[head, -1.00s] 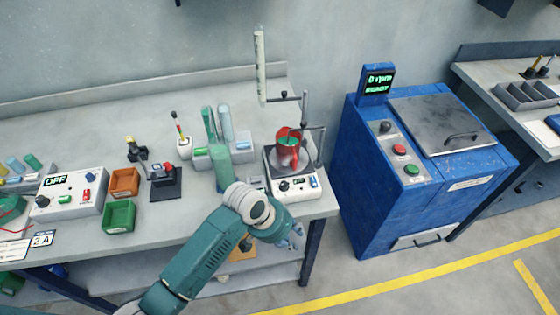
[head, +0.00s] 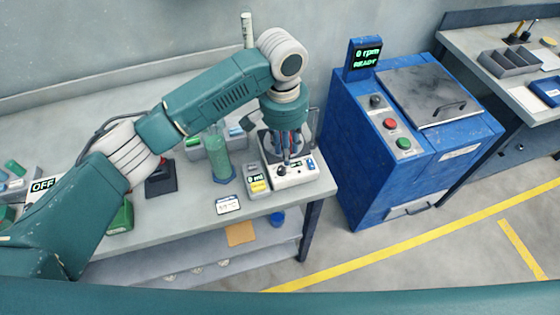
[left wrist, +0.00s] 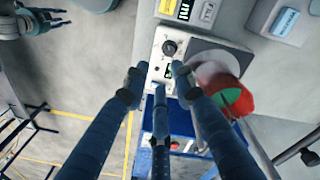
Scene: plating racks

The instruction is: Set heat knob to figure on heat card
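The heat knob is a small dark dial on the front panel of the white hotplate (head: 297,176). The knob (left wrist: 170,47) shows clearly in the left wrist view, just beyond the fingertips. My left gripper (head: 291,158) points down over the hotplate's front in the head view. Its fingers (left wrist: 158,80) are spread in the left wrist view, with nothing between them; they look apart from the knob. A small white card (head: 228,204) lies on the bench left of the hotplate; its figure is too small to read surely. A teal and dark hand-like part (left wrist: 35,20) at the upper left may be my right gripper.
A red vessel (left wrist: 222,90) with a green top stands on the hotplate, close to the fingers. A small meter with a yellow label (head: 258,181) and a green cylinder (head: 221,162) stand left of the hotplate. A blue machine (head: 390,160) stands right of the bench.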

